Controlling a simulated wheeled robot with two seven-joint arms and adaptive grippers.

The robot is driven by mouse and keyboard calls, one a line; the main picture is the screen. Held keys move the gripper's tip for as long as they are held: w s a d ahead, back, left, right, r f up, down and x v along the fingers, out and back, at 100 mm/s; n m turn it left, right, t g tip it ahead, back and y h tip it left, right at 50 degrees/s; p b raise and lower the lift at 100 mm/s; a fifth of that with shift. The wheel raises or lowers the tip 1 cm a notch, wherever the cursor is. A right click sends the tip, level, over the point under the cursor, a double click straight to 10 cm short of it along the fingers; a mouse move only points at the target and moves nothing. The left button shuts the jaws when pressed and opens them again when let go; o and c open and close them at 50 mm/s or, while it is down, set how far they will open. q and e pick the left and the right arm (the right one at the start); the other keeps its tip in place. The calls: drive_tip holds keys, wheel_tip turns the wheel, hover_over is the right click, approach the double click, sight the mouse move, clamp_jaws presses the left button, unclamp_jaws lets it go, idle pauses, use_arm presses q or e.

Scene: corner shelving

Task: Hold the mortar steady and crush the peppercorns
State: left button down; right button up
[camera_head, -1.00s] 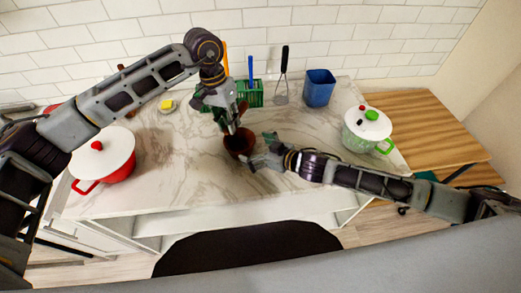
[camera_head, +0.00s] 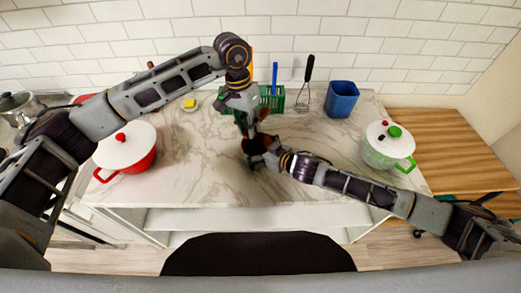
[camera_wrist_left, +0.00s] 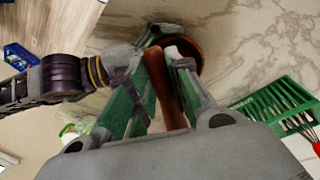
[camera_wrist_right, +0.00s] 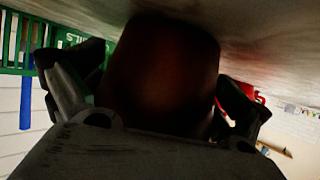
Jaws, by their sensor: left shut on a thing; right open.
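The dark brown mortar (camera_head: 246,146) stands on the marble counter, largely covered by my grippers in the head view. My left gripper (camera_head: 243,126) is above it, shut on the brown pestle, which shows between the green-sided fingers in the left wrist view (camera_wrist_left: 167,92). The pestle's lower end points to the mortar (camera_wrist_left: 199,58); how deep it reaches is hidden. My right gripper (camera_head: 256,152) is low at the mortar's right side. In the right wrist view its open fingers stand on either side of the mortar (camera_wrist_right: 162,70). No peppercorns can be made out.
A green basket (camera_head: 271,98) stands behind the mortar, with a whisk (camera_head: 303,97) and blue container (camera_head: 341,99) to its right. A red pot (camera_head: 142,160) stands left and a green-and-white pot (camera_head: 381,155) right. The front middle counter is clear.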

idle(0.3)
drive_tip(key=c, duration=0.9)
drive_tip(key=o, duration=0.9)
drive_tip(key=c, duration=0.7)
drive_tip(key=shift+c, duration=0.2)
